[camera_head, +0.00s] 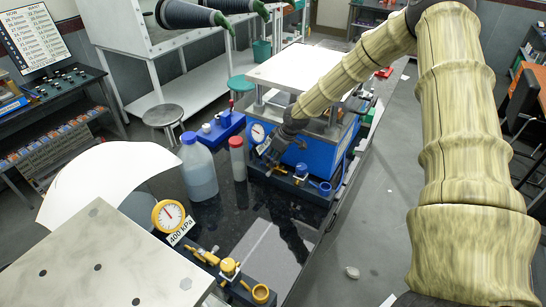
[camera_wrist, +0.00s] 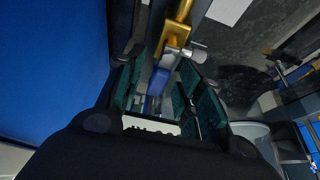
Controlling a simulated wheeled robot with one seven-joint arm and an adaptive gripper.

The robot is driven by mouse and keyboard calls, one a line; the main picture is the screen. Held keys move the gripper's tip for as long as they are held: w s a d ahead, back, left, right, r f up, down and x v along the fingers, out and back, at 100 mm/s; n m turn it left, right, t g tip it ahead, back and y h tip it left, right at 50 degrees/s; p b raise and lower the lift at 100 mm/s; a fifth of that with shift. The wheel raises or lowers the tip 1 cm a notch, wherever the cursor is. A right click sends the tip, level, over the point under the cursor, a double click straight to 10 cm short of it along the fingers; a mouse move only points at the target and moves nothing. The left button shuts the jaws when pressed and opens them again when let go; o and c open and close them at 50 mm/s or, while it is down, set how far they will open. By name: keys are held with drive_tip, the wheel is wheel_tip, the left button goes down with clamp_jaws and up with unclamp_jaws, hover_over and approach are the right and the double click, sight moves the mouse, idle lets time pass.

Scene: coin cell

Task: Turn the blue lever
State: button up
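In the wrist view, a blue lever (camera_wrist: 158,82) lies between the two green-padded fingers of my gripper (camera_wrist: 163,98). The fingers stand apart, with a visible gap beside the lever; I cannot tell whether either touches it. A gold fitting (camera_wrist: 176,34) with a silver knob (camera_wrist: 198,53) is just beyond the lever. In the head view, my dark gripper (camera_head: 268,156) reaches down to the front of the blue press (camera_head: 318,152), beside its valve row. The blue lever is hidden there behind my gripper. A small blue valve part (camera_head: 301,171) shows just right of it.
A gauge (camera_head: 257,132) sits left of my gripper. A red-capped bottle (camera_head: 237,158) and a blue-capped jug (camera_head: 198,168) stand close by on the dark bench. A second press with a yellow gauge (camera_head: 169,215) and yellow valves (camera_head: 229,267) is nearer. Bare bench (camera_head: 225,222) lies between.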

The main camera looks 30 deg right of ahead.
drive_tip(key=shift+s+r, duration=0.1)
clamp_jaws()
drive_tip(key=shift+d+b, duration=0.1)
drive_tip(key=shift+b, duration=0.2)
drive_tip(key=m+b, duration=0.1)
drive_tip(key=m+h+b, duration=0.1)
drive_tip(key=m+b, duration=0.1)
drive_tip(key=shift+d+m+t, duration=0.2)
drive_tip(key=shift+m+t, duration=0.1)
drive_tip(key=m+b, duration=0.1)
drive_tip(key=m+h+b, duration=0.1)
drive_tip(key=m, duration=0.1)
drive_tip(key=m+h+b, duration=0.1)
drive_tip(key=shift+d+m, duration=0.3)
drive_tip(key=m, duration=0.1)
drive_tip(key=m+h+b, duration=0.1)
drive_tip(key=m, duration=0.1)
drive_tip(key=m+h+b, duration=0.1)
drive_tip(key=m, duration=0.1)
drive_tip(key=shift+d+g, duration=0.35)
drive_tip(key=shift+g, duration=0.05)
drive_tip(key=m, duration=0.3)
drive_tip(key=m+g+h+b, duration=0.1)
drive_tip(key=shift+s+d, duration=0.15)
drive_tip(key=shift+s, duration=0.1)
drive_tip(key=shift+s+m, duration=0.1)
drive_tip(key=shift+m, duration=0.4)
drive_tip(key=shift+o, duration=1.3)
unclamp_jaws()
